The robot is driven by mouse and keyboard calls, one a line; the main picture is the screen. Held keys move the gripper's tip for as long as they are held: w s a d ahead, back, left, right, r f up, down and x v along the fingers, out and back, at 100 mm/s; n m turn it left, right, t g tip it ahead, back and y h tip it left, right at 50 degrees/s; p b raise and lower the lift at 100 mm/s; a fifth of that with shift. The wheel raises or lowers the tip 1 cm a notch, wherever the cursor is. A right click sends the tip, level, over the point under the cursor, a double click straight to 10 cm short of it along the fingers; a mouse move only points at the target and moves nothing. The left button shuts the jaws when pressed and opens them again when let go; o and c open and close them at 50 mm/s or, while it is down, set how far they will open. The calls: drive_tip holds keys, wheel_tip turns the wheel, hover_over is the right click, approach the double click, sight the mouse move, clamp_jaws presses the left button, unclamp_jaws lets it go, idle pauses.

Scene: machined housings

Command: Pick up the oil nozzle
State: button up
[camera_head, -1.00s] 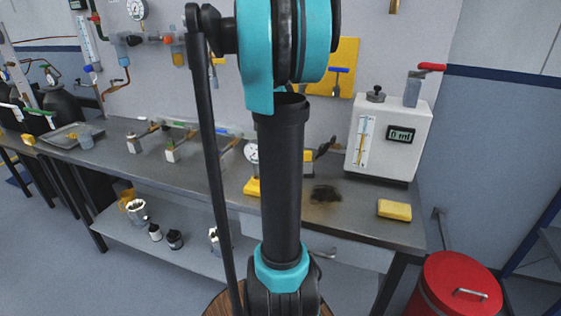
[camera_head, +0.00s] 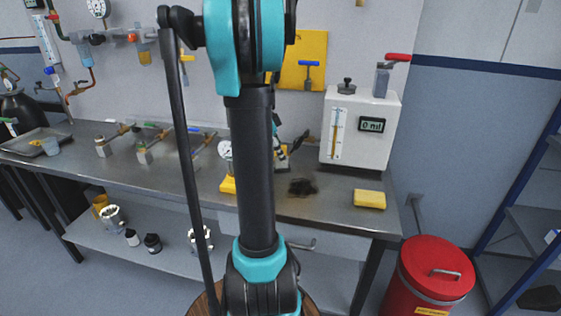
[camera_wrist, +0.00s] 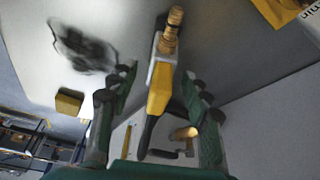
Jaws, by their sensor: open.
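In the wrist view, what looks like the oil nozzle (camera_wrist: 158,88) has a brass tip, a pale section, a yellow grip and a black end. It runs lengthwise between the two green fingers of my gripper (camera_wrist: 160,75). The fingers are open, one on each side, with visible gaps; I cannot tell the distance in depth. In the head view my arm hides most of this area; only a small yellow and white part (camera_head: 284,155) and dark shapes show beside it.
The grey workbench (camera_head: 335,205) holds a white box with a display (camera_head: 345,130), a yellow block (camera_head: 369,199) and a dark stain (camera_head: 302,187). Several valve fittings stand to the left. A pressure gauge (camera_head: 226,150) is close beside my arm. A red bin (camera_head: 432,270) stands at right.

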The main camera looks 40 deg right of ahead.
drive_tip(key=shift+x, duration=1.85)
drive_tip(key=shift+a, duration=0.1)
clamp_jaws()
